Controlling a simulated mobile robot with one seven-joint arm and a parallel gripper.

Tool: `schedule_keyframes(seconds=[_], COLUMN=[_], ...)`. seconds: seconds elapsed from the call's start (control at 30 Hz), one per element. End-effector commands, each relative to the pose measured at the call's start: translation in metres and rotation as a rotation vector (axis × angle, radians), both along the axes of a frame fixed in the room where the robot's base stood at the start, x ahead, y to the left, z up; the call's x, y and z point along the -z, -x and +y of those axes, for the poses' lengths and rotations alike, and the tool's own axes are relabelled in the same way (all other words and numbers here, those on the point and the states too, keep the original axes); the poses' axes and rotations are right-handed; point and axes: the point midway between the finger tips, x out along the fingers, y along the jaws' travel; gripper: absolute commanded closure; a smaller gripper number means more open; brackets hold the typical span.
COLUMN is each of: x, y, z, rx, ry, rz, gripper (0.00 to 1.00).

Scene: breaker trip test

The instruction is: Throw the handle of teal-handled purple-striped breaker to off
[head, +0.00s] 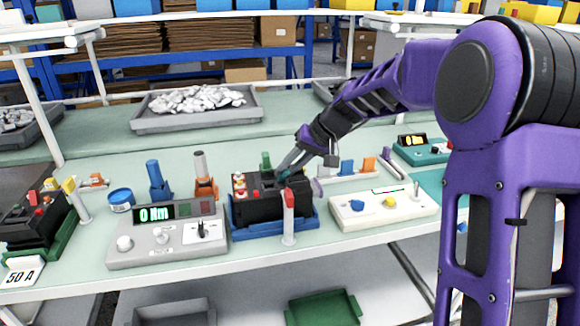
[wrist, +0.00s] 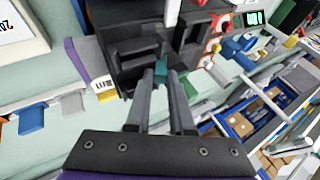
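The breaker is a black unit (head: 262,208) on a blue base, mid-bench in the head view. It fills the upper middle of the wrist view (wrist: 130,40). Its teal handle (wrist: 161,74) shows between my fingertips; I cannot make out a purple stripe on it. My gripper (wrist: 160,82) reaches down onto the breaker from the right in the head view (head: 284,168). Its two fingers are close together with the handle filling the gap at the tips, so it looks shut on it. The handle's lower part is hidden by the fingers.
A red-topped white post (head: 289,218) stands in front of the breaker. A grey meter (head: 167,240) reading "0 Nm" is to its left, a white control box (head: 384,208) to its right. Another black breaker (head: 28,212) sits far left. A grey tray (head: 197,105) is behind.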

Motion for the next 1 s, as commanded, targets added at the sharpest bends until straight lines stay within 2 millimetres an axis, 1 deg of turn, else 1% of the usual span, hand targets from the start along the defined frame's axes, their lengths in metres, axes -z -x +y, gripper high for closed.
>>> schedule_keyframes(seconds=[0.03, 0.07, 0.37, 0.57, 0.77, 1.0], x=[0.000, 0.000, -0.001, -0.005, -0.011, -0.015], y=[0.000, 0.000, 0.000, 0.001, 0.004, 0.008], z=[0.000, 0.000, 0.000, 0.003, 0.012, 0.027], rx=[0.000, 0.000, 0.000, -0.002, -0.007, -0.011], ry=[0.000, 0.000, 0.002, 0.041, 0.150, 0.352], rz=[0.000, 0.000, -0.001, -0.012, -0.045, -0.105], gripper=[0.95, 1.00, 1.00, 1.00, 1.00, 1.00])
